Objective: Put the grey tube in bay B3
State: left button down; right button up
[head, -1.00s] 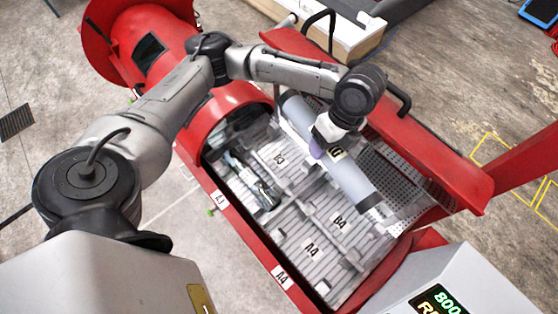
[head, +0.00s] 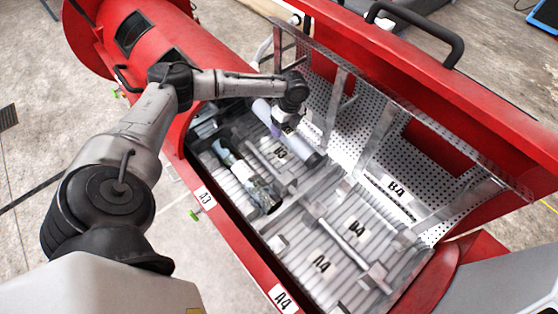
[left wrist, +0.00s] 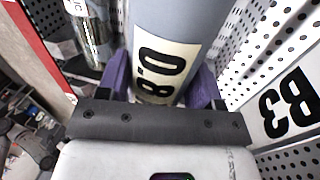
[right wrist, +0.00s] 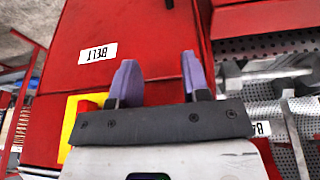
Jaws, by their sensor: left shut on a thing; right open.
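The grey tube (head: 305,152) is a plain cylinder, held lengthwise at the bay marked B3 (head: 280,152), close to the perforated back wall. My left gripper (head: 274,130) is shut on it around the middle. The left wrist view shows the tube (left wrist: 180,18) with a cream number label between the purple fingers, and a B3 plate (left wrist: 288,103) on the wall beside it. I cannot tell whether the tube touches the bay floor. My right gripper (right wrist: 157,65) is open and empty in the right wrist view, in front of a red panel (right wrist: 80,50).
A shiny, partly clear cylinder (head: 250,178) lies in the front bay beside B3, behind the A3 tag (head: 203,196). Low dividers cross the ribbed floor. Bays A4 (head: 322,262) and B4 (head: 355,229) look empty. The red raised lid (head: 480,110) stands behind.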

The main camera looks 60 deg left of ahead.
pick_arm(q)
jog(key=b, duration=0.2)
send_over(280, 154)
jog(key=shift+n, duration=0.3)
jog(key=f, duration=0.4)
jog(key=shift+w, duration=0.35)
jog(key=shift+w+f+b+x, duration=0.1)
jog(key=shift+w+b+x, duration=0.3)
jog(key=shift+x, duration=1.2)
jog(key=shift+w+f+b+x, duration=0.1)
jog(key=shift+w+b+x, duration=0.35)
jog(key=shift+x, duration=1.15)
jog(key=shift+w+f+b+x, duration=0.15)
jog(key=shift+b+x, duration=0.4)
jog(key=shift+x, duration=1)
pick_arm(e)
jog(key=shift+w+a+f, duration=0.1)
jog(key=shift+f, duration=2.75)
pick_arm(q)
jog(key=shift+w+a, duration=0.1)
jog(key=shift+a, duration=0.05)
jog(key=shift+c, duration=1.4)
grip_release()
jog(key=p+v, duration=0.3)
jog(key=v, duration=0.9)
pick_arm(e)
notch_tip(280, 154, up, 3)
jog(key=shift+r, duration=0.15)
pick_arm(q)
jog(key=shift+a+r, duration=0.1)
